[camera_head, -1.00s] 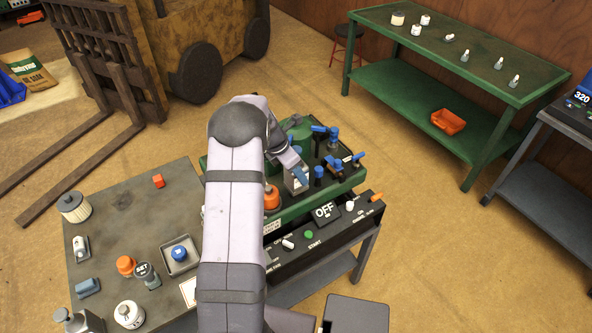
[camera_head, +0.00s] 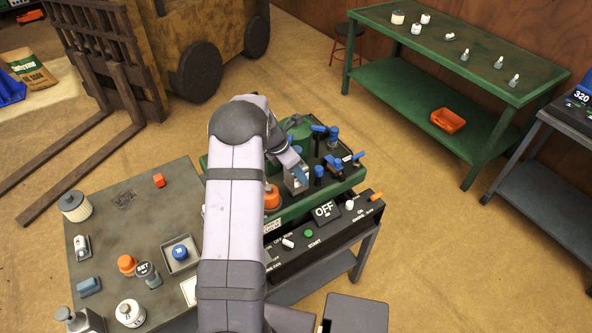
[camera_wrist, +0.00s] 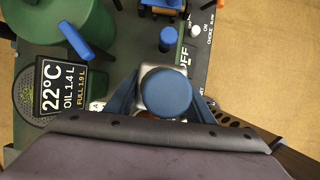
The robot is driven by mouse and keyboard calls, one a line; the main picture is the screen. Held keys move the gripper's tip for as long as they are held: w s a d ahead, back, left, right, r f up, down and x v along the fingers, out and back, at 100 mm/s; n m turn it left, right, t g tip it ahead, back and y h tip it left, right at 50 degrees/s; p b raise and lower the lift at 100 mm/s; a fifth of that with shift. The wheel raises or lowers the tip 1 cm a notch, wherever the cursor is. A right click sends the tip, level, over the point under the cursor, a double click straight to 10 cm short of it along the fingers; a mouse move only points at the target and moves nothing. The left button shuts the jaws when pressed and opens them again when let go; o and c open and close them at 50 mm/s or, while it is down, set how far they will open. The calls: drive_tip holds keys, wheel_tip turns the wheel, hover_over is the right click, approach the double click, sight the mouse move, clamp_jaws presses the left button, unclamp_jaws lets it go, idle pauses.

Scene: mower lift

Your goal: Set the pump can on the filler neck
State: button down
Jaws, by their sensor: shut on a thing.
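My gripper (camera_head: 297,178) is over the green machine, mostly behind my own arm in the head view. In the wrist view its two blue fingers (camera_wrist: 150,98) are shut on a pale metal can, which I take for the pump can (camera_wrist: 150,71), with a round dark-blue top (camera_wrist: 166,92). The can also shows in the head view (camera_head: 296,186) and looks about upright. The filler neck cannot be made out; the can and fingers cover what lies below. I cannot tell whether the can touches anything beneath.
The green machine (camera_head: 299,130) carries several blue-topped fittings (camera_head: 333,134) close to the can. An orange part (camera_head: 271,196) is beside it. A display (camera_wrist: 64,75) reads 22°C, oil 1.4 L, full 1.9 L. The left grey table (camera_head: 122,215) holds bottles and caps. A control panel (camera_head: 322,228) is in front.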

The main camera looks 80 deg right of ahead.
drive_tip(key=shift+d, duration=0.1)
idle(0.3)
drive_tip(key=shift+f+b, duration=0.45)
drive_tip(key=shift+f, duration=0.35)
drive_tip(key=c, duration=0.9)
unclamp_jaws()
drive_tip(key=shift+c, duration=0.2)
drive_tip(key=shift+o, duration=0.9)
drive_tip(key=shift+a+f, duration=0.2)
wheel_tip(320, 180, up, 8)
drive_tip(key=p, duration=0.7)
drive_tip(key=shift+d+r, duration=0.1)
drive_tip(key=shift+r, duration=0.05)
